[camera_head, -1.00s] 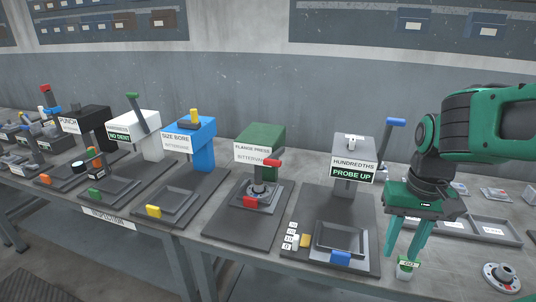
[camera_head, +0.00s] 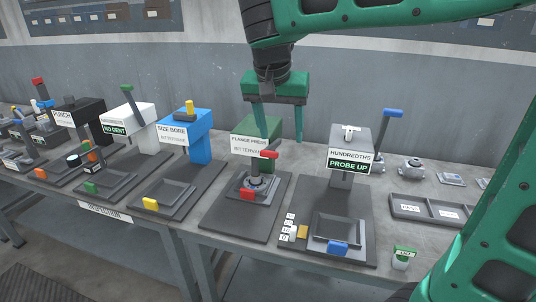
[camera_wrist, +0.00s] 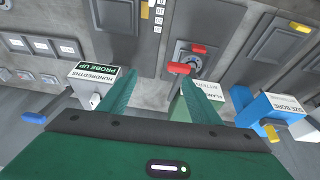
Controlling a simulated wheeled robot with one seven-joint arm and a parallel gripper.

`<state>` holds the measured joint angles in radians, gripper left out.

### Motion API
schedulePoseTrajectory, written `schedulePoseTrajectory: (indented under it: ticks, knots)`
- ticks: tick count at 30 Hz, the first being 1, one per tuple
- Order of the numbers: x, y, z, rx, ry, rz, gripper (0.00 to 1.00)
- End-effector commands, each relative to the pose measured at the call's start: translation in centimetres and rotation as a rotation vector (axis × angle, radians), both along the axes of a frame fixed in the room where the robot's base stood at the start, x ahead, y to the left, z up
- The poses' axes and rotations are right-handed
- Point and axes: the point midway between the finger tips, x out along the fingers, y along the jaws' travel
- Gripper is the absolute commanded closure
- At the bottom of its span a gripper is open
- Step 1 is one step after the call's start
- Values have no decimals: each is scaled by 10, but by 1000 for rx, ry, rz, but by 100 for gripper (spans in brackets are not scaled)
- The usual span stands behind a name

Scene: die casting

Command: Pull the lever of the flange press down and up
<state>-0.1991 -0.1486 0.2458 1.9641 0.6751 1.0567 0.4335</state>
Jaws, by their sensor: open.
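The flange press (camera_head: 250,128) is a green machine on a dark base plate, labelled FLANGE PRESS. Its lever has a red handle (camera_head: 269,154) sticking out to the right. A grey flange (camera_head: 262,183) sits on the press bed, with a red block (camera_head: 247,194) at the front edge. My gripper (camera_head: 281,138) is open and empty, fingers pointing down, over the right side of the press and above the lever handle. In the wrist view, the red handle (camera_wrist: 179,68) lies just beyond and between the fingertips, apart from them. The press body there is partly hidden by a finger.
The HUNDREDTHS gauge (camera_head: 350,150), with a blue-tipped lever (camera_head: 392,113), stands close on the right. The blue SIZE BORE machine (camera_head: 200,150) stands on the left. A green-labelled cup (camera_head: 402,257) and a tray (camera_head: 405,208) are at the right.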

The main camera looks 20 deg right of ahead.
Motion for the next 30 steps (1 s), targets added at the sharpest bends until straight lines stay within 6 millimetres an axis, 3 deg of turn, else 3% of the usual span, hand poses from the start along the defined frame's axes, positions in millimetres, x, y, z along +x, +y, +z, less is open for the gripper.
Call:
schedulePoseTrajectory:
  ticks: [1, 5, 8, 21, 30]
  knots:
    - [7, 18, 5, 7, -15, 4, 42]
    - [14, 36, 8, 17, -35, -1, 42]
    - [17, 35, 1, 16, -36, -2, 42]
    - [39, 18, -68, 17, -33, -1, 42]
    - [46, 13, -88, 17, -35, 0, 42]
